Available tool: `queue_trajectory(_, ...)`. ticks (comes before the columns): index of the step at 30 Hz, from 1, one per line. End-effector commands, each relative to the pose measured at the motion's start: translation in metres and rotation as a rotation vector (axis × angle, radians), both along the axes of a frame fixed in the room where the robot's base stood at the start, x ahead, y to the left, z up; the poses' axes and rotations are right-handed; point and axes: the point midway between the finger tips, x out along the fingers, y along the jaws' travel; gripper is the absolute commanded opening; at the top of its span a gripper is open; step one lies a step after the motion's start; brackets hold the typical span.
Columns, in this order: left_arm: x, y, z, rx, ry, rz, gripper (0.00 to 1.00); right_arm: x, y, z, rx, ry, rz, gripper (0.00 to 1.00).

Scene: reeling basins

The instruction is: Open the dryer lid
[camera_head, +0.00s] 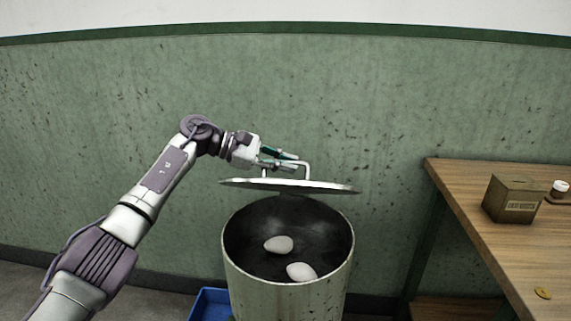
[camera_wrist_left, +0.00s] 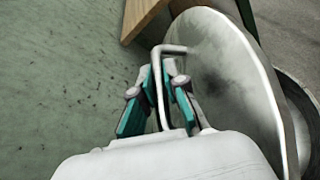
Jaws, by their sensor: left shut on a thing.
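The dryer (camera_head: 288,298) is a round, pale, worn drum with a dark inside, at the lower middle of the head view. Its grey metal lid (camera_head: 290,186) is held level above the open mouth, clear of the rim. The lid (camera_wrist_left: 232,75) fills the right of the left wrist view. My left gripper (camera_head: 292,160) is shut on the lid's bent bar handle (camera_head: 307,168), and the handle (camera_wrist_left: 159,85) shows between the fingers in the wrist view. Two whitish rounded cocoons (camera_head: 279,244) lie inside the drum. My right gripper is not in view.
A blue bin (camera_head: 210,304) is on the floor left of the drum. A green wall (camera_head: 400,100) stands behind.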

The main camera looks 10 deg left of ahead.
Motion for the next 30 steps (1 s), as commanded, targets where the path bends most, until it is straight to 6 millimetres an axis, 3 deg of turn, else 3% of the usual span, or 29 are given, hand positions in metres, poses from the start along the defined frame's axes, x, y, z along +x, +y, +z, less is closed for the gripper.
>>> queue_trajectory(3,0.0,0.0,0.0,-0.001,0.0,0.0,0.0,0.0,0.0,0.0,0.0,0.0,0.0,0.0)
queue_trajectory(4,0.0,0.0,0.0,-0.001,0.0,0.0,0.13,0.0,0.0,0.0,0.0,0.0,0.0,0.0)
queue_trajectory(6,0.0,0.0,0.0,-0.001,0.0,0.0,0.23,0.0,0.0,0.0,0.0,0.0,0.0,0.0)
queue_trajectory(17,-0.001,0.005,0.002,-0.001,-0.001,0.002,0.23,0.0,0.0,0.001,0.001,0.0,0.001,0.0)
queue_trajectory(20,-0.003,0.016,0.006,0.0,-0.001,0.003,0.23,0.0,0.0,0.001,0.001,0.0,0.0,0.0)
queue_trajectory(30,-0.016,0.081,0.03,0.0,-0.001,0.005,0.23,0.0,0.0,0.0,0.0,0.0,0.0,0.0)
